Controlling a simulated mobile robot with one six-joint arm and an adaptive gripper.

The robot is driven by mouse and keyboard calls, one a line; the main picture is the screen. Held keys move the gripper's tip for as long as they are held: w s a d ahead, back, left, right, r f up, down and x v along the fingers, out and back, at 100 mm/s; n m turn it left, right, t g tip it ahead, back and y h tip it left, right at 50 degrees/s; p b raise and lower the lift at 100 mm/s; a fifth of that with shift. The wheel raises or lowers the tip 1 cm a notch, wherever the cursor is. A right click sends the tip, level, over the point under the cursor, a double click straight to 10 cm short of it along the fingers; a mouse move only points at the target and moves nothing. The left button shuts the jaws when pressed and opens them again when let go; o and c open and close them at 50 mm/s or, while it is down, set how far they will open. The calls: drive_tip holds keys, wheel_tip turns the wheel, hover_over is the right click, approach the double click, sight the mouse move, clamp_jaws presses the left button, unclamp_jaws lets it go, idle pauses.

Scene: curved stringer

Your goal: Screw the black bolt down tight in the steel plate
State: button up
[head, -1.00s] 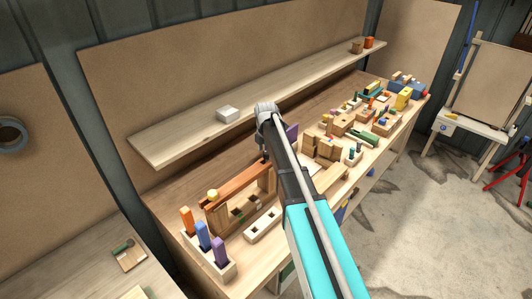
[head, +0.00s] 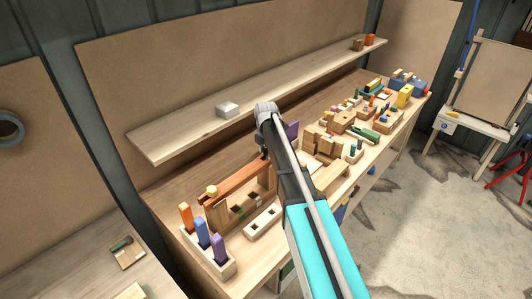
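My arm reaches from the lower right up over the workbench and bends down at its grey wrist. A small dark part that looks like my gripper (head: 264,153) shows just left of the arm, close to the far end of a reddish-brown wooden bar. The arm hides most of it, so I cannot see its fingers or whether it holds anything. I cannot make out the black bolt or the steel plate in this view. They may be hidden behind the arm or too small to tell.
The wooden bar (head: 238,180) tops a wooden frame on the bench. In front stand a block with orange, blue and purple pegs (head: 202,232) and a pale slotted block (head: 262,222). Many wooden pieces crowd the bench to the right. A shelf (head: 175,140) runs behind.

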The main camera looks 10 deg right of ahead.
clamp_jaws()
drive_tip(key=m, duration=0.5)
drive_tip(key=shift+f, duration=0.15)
drive_tip(key=shift+m+b, duration=0.3)
drive_tip(key=shift+m, duration=1.2)
drive_tip(key=m, duration=0.2)
drive_tip(key=shift+s+f+m, duration=0.1)
drive_tip(key=shift+m, duration=0.3)
drive_tip(key=c, duration=0.6)
unclamp_jaws()
drive_tip(key=m, duration=0.5)
drive_tip(key=shift+f+b, duration=0.15)
drive_tip(key=shift+b, duration=0.15)
drive_tip(key=shift+w+f, duration=0.1)
drive_tip(key=shift+w, duration=0.4)
clamp_jaws()
